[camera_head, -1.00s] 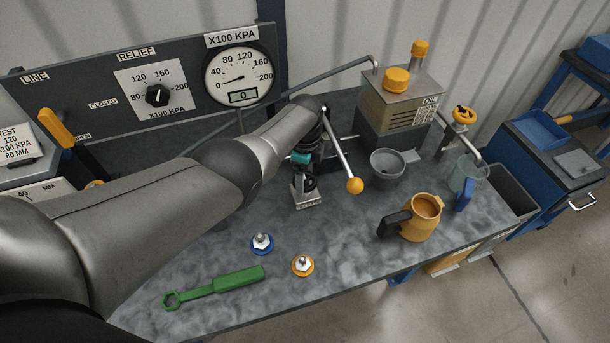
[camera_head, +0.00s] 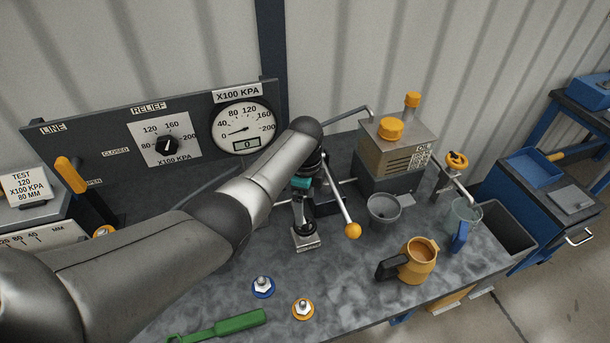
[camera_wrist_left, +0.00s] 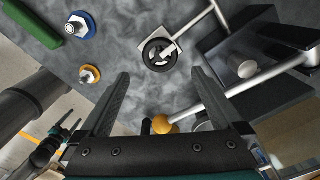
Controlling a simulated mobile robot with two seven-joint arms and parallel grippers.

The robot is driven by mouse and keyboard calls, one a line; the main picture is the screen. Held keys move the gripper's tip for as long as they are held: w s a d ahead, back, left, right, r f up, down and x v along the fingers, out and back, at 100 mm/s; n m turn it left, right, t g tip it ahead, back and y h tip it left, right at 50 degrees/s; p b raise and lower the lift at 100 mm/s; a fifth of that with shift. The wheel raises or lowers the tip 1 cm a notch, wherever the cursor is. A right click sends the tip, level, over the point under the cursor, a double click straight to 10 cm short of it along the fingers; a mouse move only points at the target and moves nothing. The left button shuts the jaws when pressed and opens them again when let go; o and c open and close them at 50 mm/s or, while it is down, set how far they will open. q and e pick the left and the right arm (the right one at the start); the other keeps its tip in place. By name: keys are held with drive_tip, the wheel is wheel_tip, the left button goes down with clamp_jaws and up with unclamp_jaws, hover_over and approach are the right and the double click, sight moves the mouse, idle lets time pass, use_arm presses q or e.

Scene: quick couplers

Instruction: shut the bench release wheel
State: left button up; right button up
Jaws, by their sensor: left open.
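A black handwheel (camera_wrist_left: 160,53) sits on a small metal block (camera_head: 306,239) on the bench; the block's label is too small to read. In the head view my left gripper (camera_head: 304,208) hangs above the block and partly hides the wheel. In the left wrist view my left gripper (camera_wrist_left: 162,76) is open and empty, with the wheel beyond its fingertips and apart from them. I cannot tell how far the wheel is turned. A dark gripper-like part, seemingly my right gripper (camera_wrist_left: 68,130), shows small at the lower left of that view.
A lever with a yellow knob (camera_head: 353,230) stands close right of my gripper. Behind are a funnel (camera_head: 384,209) and oil tank (camera_head: 398,150); an orange wheel (camera_head: 457,160) is farther right. Blue (camera_head: 263,286) and orange couplers (camera_head: 303,308) lie in front. The gauge (camera_head: 241,128) reads near 0.

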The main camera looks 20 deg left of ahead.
use_arm(q)
wheel_tip(320, 180, up, 7)
drive_tip(key=shift+p, duration=0.45)
drive_tip(key=shift+s, duration=0.1)
